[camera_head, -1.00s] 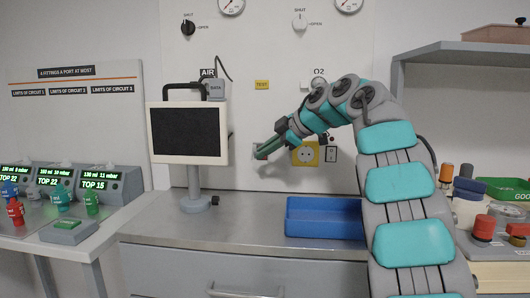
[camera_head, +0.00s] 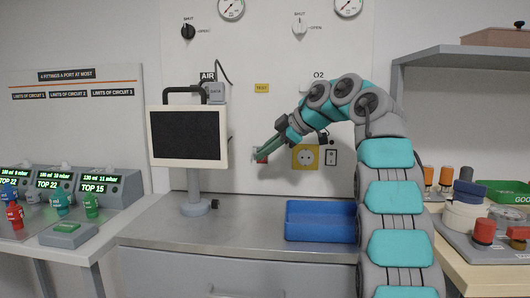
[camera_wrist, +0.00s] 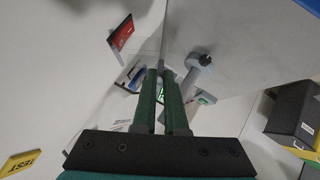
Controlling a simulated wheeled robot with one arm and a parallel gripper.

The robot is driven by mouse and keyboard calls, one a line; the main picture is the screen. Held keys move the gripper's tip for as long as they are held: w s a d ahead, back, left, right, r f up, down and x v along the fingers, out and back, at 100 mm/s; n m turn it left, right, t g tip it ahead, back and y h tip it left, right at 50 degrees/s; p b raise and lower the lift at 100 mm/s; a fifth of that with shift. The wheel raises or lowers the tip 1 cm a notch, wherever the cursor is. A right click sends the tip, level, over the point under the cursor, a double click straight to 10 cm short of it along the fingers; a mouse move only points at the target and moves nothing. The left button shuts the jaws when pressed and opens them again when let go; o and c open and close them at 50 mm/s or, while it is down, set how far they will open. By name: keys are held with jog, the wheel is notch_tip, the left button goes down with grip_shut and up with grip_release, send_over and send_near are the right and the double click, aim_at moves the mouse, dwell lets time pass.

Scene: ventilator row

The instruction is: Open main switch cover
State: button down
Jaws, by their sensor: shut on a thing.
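The main switch is a small red part (camera_head: 262,159) low on the wall panel, right of the monitor. It also shows in the wrist view as a red plate (camera_wrist: 121,34) at the upper left. My gripper (camera_head: 264,152) is right beside it, its green fingers pointing down and left at the panel. In the wrist view my fingers (camera_wrist: 160,74) are close together on a thin pale edge (camera_wrist: 164,42), which looks like the switch cover standing away from the red plate. The cover's full outline and angle are hard to tell.
A monitor (camera_head: 187,135) on a stand is close left of my gripper. A blue tray (camera_head: 320,236) is on the bench below; the bench front is clear.

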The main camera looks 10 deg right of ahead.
dwell(0.4)
jog(key=c, duration=1)
grip_release()
jog(key=shift+o, duration=0.2)
